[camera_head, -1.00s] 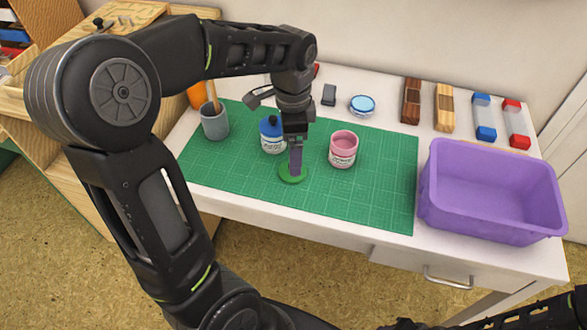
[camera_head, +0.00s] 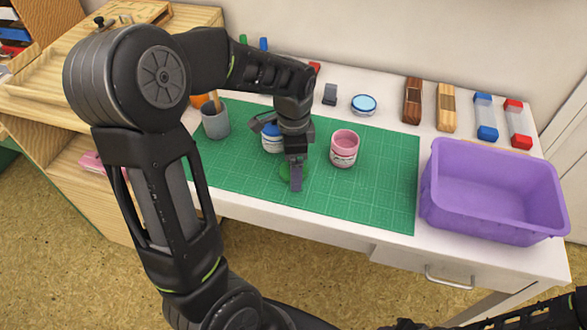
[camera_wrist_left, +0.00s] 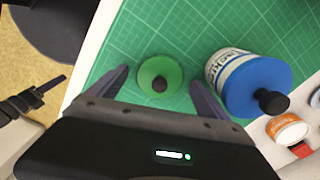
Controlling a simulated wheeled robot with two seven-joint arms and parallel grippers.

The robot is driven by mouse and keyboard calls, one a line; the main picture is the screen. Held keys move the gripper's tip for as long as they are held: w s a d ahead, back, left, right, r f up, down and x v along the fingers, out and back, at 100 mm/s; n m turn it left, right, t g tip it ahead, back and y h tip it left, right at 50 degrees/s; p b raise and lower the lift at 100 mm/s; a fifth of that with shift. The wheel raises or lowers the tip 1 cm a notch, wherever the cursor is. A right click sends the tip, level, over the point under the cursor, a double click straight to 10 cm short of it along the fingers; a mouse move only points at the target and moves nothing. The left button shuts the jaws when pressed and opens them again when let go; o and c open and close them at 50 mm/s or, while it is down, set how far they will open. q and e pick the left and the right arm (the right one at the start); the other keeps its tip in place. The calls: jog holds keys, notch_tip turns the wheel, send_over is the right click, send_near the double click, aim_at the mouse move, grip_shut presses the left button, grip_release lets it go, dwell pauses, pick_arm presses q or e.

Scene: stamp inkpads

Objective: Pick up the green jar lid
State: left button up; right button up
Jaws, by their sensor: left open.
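The green jar lid (camera_head: 284,171) lies flat on the green cutting mat (camera_head: 370,205), partly hidden by my left gripper (camera_head: 296,184). In the left wrist view, the lid (camera_wrist_left: 152,70) is a round green disc with a dark knob in its middle. My left gripper (camera_wrist_left: 158,82) is open, with one finger on each side of the lid and a visible gap to both. A white jar with a blue lid (camera_wrist_left: 258,84) stands close to one finger. Part of my right arm shows at the bottom right of the head view; its jaws are unclear.
A pink jar (camera_head: 344,148) stands right of the gripper and a grey cup (camera_head: 215,122) stands left. A purple bin (camera_head: 490,232) is at the right. Stamps and a blue-topped tin (camera_head: 363,104) line the back. The mat's front right is clear.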

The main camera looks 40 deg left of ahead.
dwell(0.5)
pick_arm(q)
jog(key=c, duration=1.4)
jog(key=shift+r, duration=0.15)
notch_tip(320, 180, up, 10)
jog(key=shift+f+p, duration=0.1)
jog(key=shift+p, duration=0.3)
